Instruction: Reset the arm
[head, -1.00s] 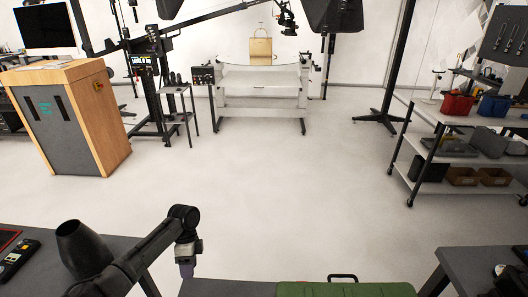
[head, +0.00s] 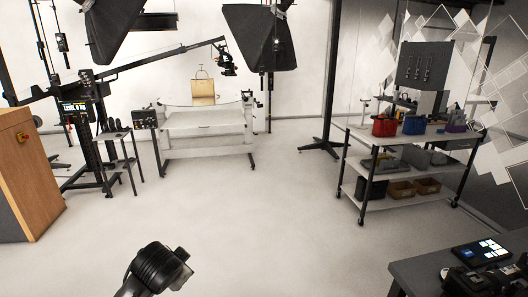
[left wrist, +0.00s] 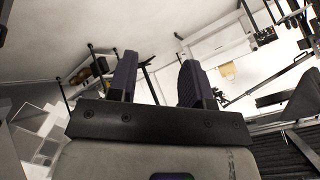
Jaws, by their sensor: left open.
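My left arm (head: 157,268) enters at the bottom of the head view, where its dark joint shows above the pale floor. Its gripper is out of that picture. In the left wrist view, my left gripper (left wrist: 157,82) has two purple fingers standing well apart, with nothing between them. My right arm and gripper are not in view. Across the room, a tan handbag (head: 203,91) stands on a white table (head: 205,118). A long black boom arm (head: 165,57) reaches above that table and carries a camera (head: 227,62).
A wheeled shelf (head: 400,205) with bins stands at the right. A dark desk (head: 420,275) with a tablet (head: 481,251) fills the lower right corner. A wooden cabinet (head: 30,180) stands at the left. The floor between is clear.

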